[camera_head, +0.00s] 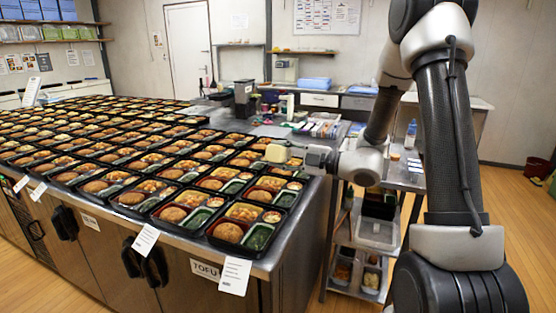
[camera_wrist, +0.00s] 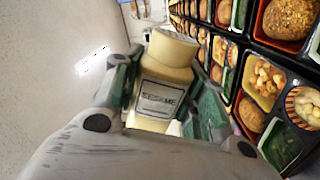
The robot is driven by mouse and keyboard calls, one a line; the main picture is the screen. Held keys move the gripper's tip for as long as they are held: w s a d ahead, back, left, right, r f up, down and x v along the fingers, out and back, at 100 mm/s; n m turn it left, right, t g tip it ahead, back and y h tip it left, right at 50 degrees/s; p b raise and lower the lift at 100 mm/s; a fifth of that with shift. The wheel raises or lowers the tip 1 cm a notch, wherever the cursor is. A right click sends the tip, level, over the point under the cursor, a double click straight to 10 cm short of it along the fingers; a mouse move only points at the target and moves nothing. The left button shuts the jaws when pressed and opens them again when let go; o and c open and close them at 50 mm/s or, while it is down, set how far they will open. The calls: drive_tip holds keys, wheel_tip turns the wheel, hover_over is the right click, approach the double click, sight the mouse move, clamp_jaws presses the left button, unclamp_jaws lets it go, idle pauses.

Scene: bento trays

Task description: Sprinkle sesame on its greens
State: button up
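A cream sesame shaker (camera_head: 276,153), whose label reads SESAME in the wrist view (camera_wrist: 160,98), is between the fingers of my gripper (camera_head: 292,155). My gripper is shut on it, with one green-padded finger on each side in the wrist view (camera_wrist: 160,85). In the head view the shaker is above the right side of the tray rows. The nearest corner tray (camera_head: 236,249) holds dark greens (camera_head: 258,236), a brown patty, a yellowish portion and a round cup. Greens also show in the wrist view (camera_wrist: 281,143). I cannot see sesame on them.
Many similar black trays cover the steel counter (camera_head: 300,235) in close rows. Paper slips (camera_head: 235,275) hang at its front edge, near a TOFU label (camera_head: 205,270). A steel shelf cart (camera_head: 365,240) stands to the right. Open wooden floor lies at far right.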

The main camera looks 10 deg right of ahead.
drive_tip(key=shift+w+d+m, duration=0.25)
drive_tip(key=shift+w+m, duration=0.05)
drive_tip(key=shift+m, duration=0.4)
drive_tip(key=m, duration=0.2)
drive_tip(key=w+f+m, duration=0.1)
drive_tip(key=m, duration=0.1)
drive_tip(key=d+f+m, duration=0.1)
drive_tip(key=shift+w+f+m, duration=0.15)
drive_tip(key=shift+m, duration=0.25)
drive_tip(key=shift+a+f, duration=0.1)
drive_tip(key=shift+f, duration=1.3)
drive_tip(key=shift+f, duration=1.75)
drive_tip(key=shift+r, duration=1.75)
drive_tip(key=shift+f, duration=0.1)
